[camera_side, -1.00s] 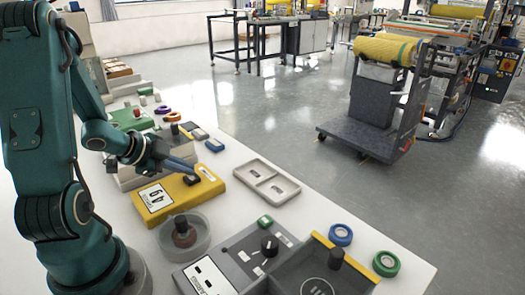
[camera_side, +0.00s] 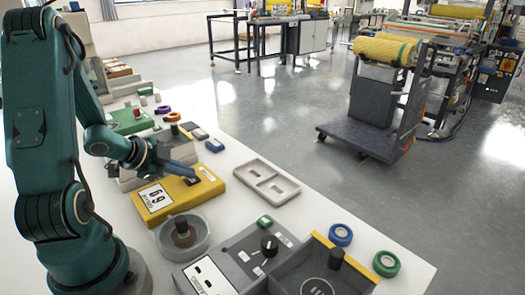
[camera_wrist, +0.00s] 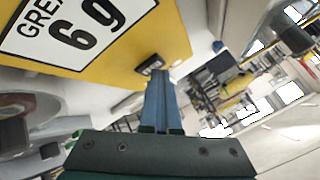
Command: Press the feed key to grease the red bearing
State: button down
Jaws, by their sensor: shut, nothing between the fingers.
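A yellow box (camera_side: 172,206) stands on the white bench with a white label on top. The label reads "GREA" and "69" in the wrist view (camera_wrist: 75,30). A small black key (camera_wrist: 151,66) is on the box's top; it also shows in the side view (camera_side: 193,183). My gripper (camera_wrist: 157,74) has its blue fingers together and empty, with the tips at or just above the key. I cannot tell whether they touch it.
A grey control panel (camera_side: 238,258) with a black knob and a dark tray (camera_side: 318,272) are at the front. Blue (camera_side: 341,234) and green (camera_side: 386,263) rings lie at the right edge.

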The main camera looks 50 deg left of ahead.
aim_at(187, 181)
jog(key=shift+r, duration=1)
jog(key=shift+r, duration=0.1)
jog(key=shift+r, duration=2.4)
